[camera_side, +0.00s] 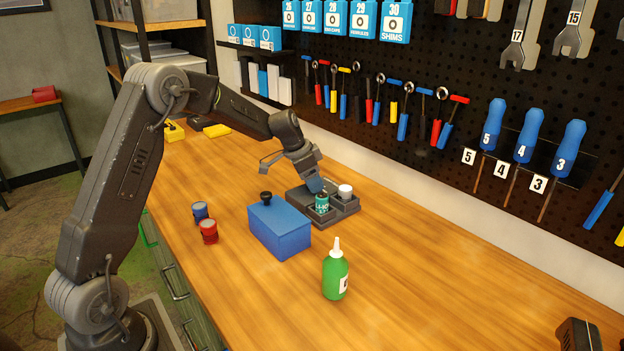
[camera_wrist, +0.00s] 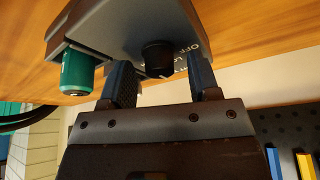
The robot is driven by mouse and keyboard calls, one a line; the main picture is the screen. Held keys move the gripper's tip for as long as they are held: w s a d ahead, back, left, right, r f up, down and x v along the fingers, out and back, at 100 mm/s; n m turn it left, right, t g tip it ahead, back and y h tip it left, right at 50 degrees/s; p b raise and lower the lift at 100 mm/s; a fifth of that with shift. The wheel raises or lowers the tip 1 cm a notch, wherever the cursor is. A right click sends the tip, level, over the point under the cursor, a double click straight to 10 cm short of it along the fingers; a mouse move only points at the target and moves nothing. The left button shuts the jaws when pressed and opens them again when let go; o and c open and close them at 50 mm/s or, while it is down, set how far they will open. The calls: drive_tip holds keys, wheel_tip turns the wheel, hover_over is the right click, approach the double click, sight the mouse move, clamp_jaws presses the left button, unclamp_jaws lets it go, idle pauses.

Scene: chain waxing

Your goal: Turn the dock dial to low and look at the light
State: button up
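The dark grey dock (camera_side: 345,209) stands on the bench in the side view, with a teal can (camera_side: 322,201) and a white-topped item (camera_side: 345,190) in it. In the wrist view the dock (camera_wrist: 110,28) fills the top, with the teal can (camera_wrist: 77,72) at its left. The black dial (camera_wrist: 158,57) sits on its face beside partly hidden lettering that reads "OFF". My gripper (camera_wrist: 161,78) is open, its fingers apart on either side of the dial; contact is not clear. It also shows in the side view (camera_side: 316,186), above the dock. I cannot make out the light.
A blue box (camera_side: 280,232) with a black knob stands just in front of the dock. A green bottle (camera_side: 335,276) is nearer, and a blue can (camera_side: 200,212) and red can (camera_side: 209,232) are left. A tool pegboard (camera_side: 440,70) rises behind. The right bench is mostly clear.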

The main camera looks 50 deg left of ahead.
drive_tip(key=v, duration=1.4)
drive_tip(key=shift+s+f, duration=0.1)
drive_tip(key=s+d+r+n, duration=0.1)
drive_tip(key=s+d+r, duration=0.4)
drive_tip(key=d, duration=0.4)
drive_tip(key=s+d+f+n, duration=0.1)
drive_tip(key=s+d, duration=0.3)
drive_tip(key=s, duration=0.3)
drive_tip(key=s+d+f+n+t+y, duration=0.1)
drive_tip(key=s+d+f, duration=0.1)
drive_tip(key=s, duration=0.6)
drive_tip(key=s+d+f+n, duration=0.1)
drive_tip(key=s+d+f, duration=0.1)
drive_tip(key=s+d, duration=0.3)
drive_tip(key=s, duration=0.2)
drive_tip(key=shift+s+d+n+t+y, duration=0.3)
drive_tip(key=shift+y, duration=0.1)
